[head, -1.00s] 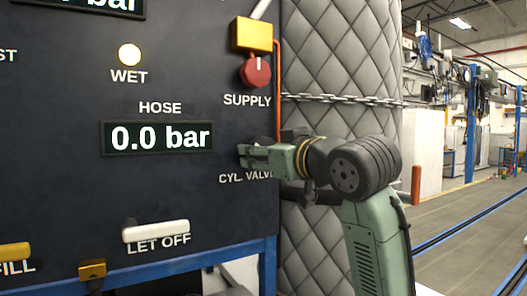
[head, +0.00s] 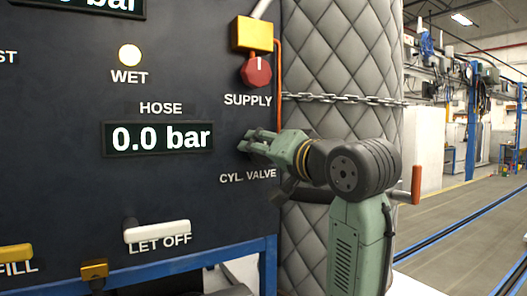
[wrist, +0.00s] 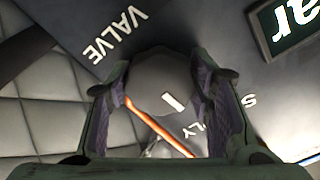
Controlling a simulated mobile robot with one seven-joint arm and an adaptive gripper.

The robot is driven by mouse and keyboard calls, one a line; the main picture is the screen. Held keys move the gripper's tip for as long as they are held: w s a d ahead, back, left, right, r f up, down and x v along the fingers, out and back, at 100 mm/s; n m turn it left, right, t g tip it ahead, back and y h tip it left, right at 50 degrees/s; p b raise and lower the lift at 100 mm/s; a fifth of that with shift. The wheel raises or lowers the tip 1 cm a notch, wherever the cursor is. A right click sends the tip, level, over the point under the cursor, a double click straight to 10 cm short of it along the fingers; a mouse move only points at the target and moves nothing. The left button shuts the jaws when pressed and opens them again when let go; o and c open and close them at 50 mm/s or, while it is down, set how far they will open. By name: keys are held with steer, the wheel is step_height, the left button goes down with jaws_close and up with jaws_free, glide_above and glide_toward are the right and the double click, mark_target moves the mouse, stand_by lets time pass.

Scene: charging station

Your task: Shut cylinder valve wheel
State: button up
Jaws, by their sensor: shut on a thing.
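The cylinder valve wheel (wrist: 160,72) is a dark grey round knob with a short white mark on its face. In the wrist view it sits between the two fingers of my gripper (wrist: 165,88), which are shut on its sides. In the head view my gripper (head: 256,141) reaches the panel from the right, just above the CYL. VALVE label (head: 248,175). The wheel is mostly hidden behind the fingers there.
The red supply knob (head: 256,71) is above my gripper, under a yellow block (head: 252,34). The hose display (head: 160,137) reads 0.0 bar. A white let-off handle (head: 157,231) is lower left. A chain (head: 345,99) crosses the quilted column (head: 335,60) at right.

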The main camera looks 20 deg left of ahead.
steer(key=shift+m, duration=0.6)
steer(key=o, duration=1.2)
steer(key=shift+c, duration=0.2)
steer(key=v, duration=1.2)
